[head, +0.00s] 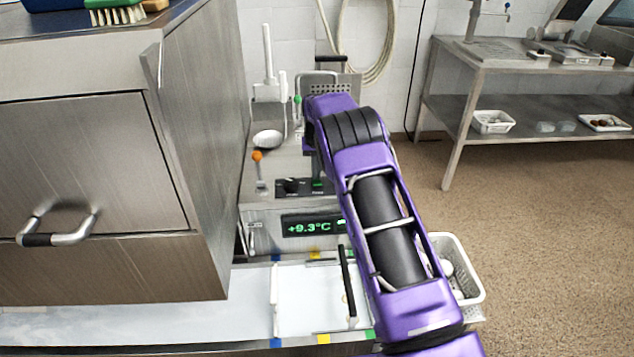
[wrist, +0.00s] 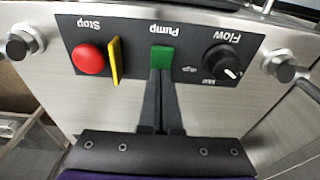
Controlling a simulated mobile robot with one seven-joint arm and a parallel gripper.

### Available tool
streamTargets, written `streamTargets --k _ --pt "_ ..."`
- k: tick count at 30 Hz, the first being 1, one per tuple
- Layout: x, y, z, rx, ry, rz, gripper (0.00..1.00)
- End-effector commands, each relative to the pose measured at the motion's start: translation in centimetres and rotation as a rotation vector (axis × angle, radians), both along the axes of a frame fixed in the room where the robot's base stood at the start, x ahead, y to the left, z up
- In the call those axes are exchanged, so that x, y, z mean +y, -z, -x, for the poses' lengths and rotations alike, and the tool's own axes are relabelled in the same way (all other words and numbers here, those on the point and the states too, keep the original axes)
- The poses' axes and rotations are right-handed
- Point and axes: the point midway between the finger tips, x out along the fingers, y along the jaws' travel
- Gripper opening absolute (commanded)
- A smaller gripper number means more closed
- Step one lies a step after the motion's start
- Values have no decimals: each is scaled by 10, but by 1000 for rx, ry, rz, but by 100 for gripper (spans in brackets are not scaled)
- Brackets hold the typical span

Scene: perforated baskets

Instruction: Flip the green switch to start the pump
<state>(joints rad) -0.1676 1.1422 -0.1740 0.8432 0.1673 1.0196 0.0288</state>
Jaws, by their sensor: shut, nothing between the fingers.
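The green pump switch (wrist: 162,60) sits on a black control panel (wrist: 130,38), under the label "Pump", which appears upside down in the wrist view. In the head view a small green spot on the panel (head: 318,184) shows beside my arm. My gripper (wrist: 161,76) is shut and empty. Its fingertips are at the near edge of the green switch and overlap it in the wrist view; I cannot tell whether they touch it. In the head view my purple arm hides the gripper.
On the panel are a red stop button (wrist: 88,58) with a yellow guard (wrist: 115,60) and a black flow knob (wrist: 222,62). A temperature display (head: 311,225) is below the panel. A steel cabinet (head: 90,170) stands left; a white basket (head: 470,270) is right of my arm.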

Motion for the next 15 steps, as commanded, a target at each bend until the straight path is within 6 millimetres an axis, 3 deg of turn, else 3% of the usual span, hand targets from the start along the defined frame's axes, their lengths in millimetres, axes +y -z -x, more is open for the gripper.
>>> streamTargets --k 15 --pt "0 -34 -1 -3 0 0 0"
